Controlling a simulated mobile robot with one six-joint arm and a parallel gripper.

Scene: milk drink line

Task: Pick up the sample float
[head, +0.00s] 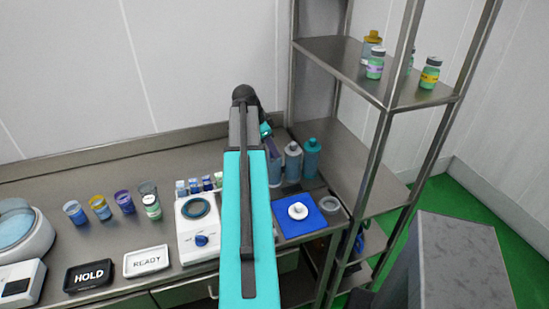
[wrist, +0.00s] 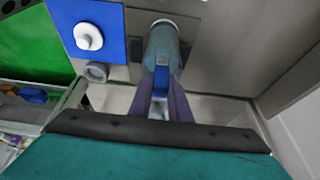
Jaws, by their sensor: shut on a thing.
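My gripper (wrist: 163,88) points down among the bottles at the back of the bench, right of the hot plate. Its two purple-grey fingers are shut on a blue-grey bottle-like thing (wrist: 162,45) with a bright blue part between the fingers. In the head view my arm hides much of my gripper (head: 273,150) and of this thing. I cannot tell whether it touches the bench. Nothing in view is marked as the sample float. A white round piece with a raised knob (head: 298,211) lies on a blue mat (head: 319,222), apart from my gripper; it also shows in the wrist view (wrist: 88,37).
A grey-capped bottle (head: 293,162) and a teal-capped bottle (head: 311,160) stand close right of my gripper. A grey ring (head: 330,205) lies by the mat. A metal shelf rack (head: 378,85) rises on the right. The hot plate (head: 203,240) stands left of my arm.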

